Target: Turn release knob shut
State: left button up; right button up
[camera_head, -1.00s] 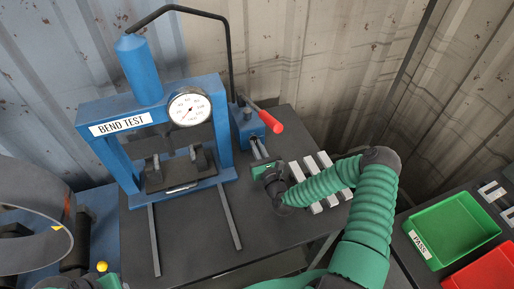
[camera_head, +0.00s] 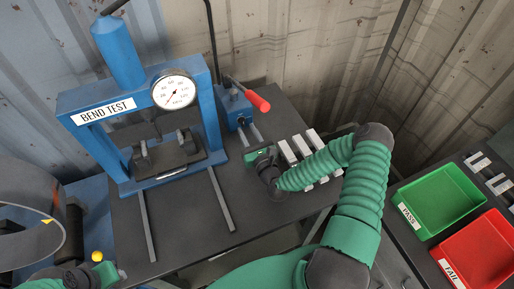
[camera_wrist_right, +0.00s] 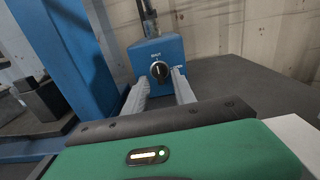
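The release knob (camera_wrist_right: 160,70) is a round black knob with a pale mark, on the front of a blue pump box (camera_wrist_right: 152,52) with a small white label above it. The box (camera_head: 236,104) stands right of the press in the head view, where the knob is too small to make out. My right gripper (camera_head: 250,132) points at the box. In the right wrist view its two grey fingers (camera_wrist_right: 160,92) are apart, one on each side of the knob; contact is not clear. My left arm shows at the bottom left, its fingers not clear.
The blue bend test press (camera_head: 210,95) with its dial gauge (camera_head: 174,91) stands left of the box. A red-handled lever (camera_head: 258,99) rises from the box. Pale metal bars (camera_head: 304,146) lie beside my right arm. Green (camera_head: 440,203) and red (camera_head: 478,250) trays stand at right.

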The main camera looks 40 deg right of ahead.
jog(key=b+v, duration=0.1)
jog(key=v, duration=1.3)
jog(key=shift+s+d+f+b, duration=0.1)
jog(key=shift+s+b, duration=0.1)
jog(key=shift+b, duration=0.2)
